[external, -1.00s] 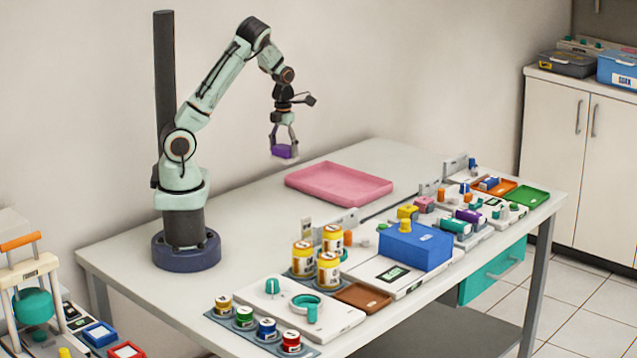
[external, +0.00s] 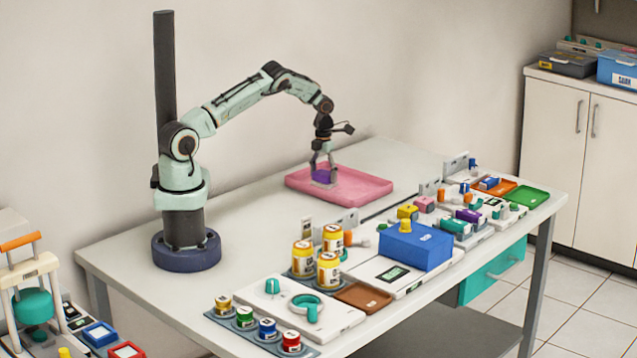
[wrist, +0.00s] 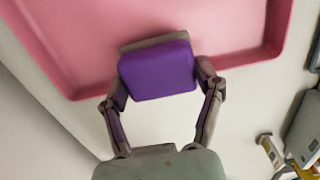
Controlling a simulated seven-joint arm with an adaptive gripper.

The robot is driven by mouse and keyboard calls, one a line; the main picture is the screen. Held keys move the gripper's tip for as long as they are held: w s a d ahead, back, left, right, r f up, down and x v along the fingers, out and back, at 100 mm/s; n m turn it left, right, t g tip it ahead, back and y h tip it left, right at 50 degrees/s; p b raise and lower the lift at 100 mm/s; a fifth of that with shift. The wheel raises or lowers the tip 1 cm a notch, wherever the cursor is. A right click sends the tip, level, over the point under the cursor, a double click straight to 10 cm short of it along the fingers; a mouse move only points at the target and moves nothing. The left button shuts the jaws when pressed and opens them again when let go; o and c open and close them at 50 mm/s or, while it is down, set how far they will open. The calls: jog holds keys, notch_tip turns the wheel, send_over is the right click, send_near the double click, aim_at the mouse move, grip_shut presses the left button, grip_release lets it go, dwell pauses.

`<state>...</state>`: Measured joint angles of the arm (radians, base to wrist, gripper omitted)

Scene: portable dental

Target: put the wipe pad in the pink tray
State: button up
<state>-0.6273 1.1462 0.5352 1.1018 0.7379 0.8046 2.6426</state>
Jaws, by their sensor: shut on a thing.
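The wipe pad is a purple block (external: 322,176), which also shows in the wrist view (wrist: 157,71). My gripper (external: 324,172) is shut on it, one finger on each side; the fingers also show in the wrist view (wrist: 160,88). The pink tray (external: 362,189) lies flat on the table. In the external view the pad appears over the left part of the tray. In the wrist view the pad overlaps the tray's near rim, and the tray (wrist: 80,40) extends beyond it. Whether the pad touches the tray, I cannot tell.
A blue box (external: 415,247) and yellow-lidded jars (external: 303,257) stand nearer the front of the table. Small instruments, an orange tray (external: 495,187) and a green tray (external: 527,196) sit to the right. The table left of the pink tray is clear.

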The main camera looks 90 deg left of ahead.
aim_at(323, 173)
jog(key=shift+f, duration=1.1)
jog(key=o, duration=1.1)
jog(key=shift+f, duration=0.1)
jog(key=shift+c, duration=0.2)
notch_tip(323, 173, up, 12)
jog(key=shift+r, duration=0.15)
